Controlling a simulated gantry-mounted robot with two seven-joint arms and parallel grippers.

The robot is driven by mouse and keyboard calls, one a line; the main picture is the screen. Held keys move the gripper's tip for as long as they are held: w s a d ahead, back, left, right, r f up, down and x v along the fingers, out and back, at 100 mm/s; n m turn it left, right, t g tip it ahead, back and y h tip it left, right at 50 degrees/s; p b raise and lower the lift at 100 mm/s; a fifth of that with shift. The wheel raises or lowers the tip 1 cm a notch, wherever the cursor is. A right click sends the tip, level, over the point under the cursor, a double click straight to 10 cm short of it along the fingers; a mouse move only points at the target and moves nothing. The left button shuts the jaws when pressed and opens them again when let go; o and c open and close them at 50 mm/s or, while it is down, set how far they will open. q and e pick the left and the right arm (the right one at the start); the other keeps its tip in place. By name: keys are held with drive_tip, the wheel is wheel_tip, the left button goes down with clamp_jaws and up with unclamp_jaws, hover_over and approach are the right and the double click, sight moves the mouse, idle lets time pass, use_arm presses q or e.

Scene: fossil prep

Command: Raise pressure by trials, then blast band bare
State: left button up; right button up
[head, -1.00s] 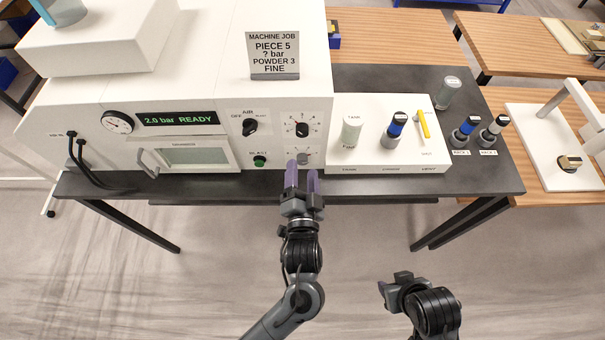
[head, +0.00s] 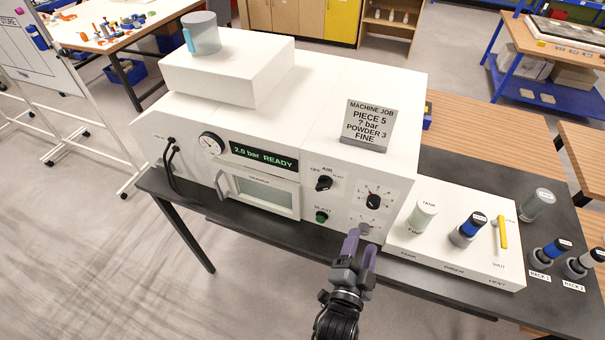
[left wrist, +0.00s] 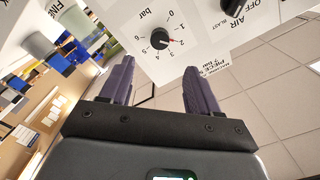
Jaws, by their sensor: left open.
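The white blasting machine (head: 240,105) has a display (head: 264,157) reading "2.0 bar READY" and a round gauge (head: 211,144). My right gripper is out of view.
Right of the machine, a white block (head: 455,262) bears a TANK canister (head: 422,217), a blue-banded canister (head: 467,230) and a yellow lever (head: 502,233). More canisters (head: 549,254) stand on the dark bench.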

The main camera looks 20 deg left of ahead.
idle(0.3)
use_arm(q)
clamp_jaws()
idle(1.6)
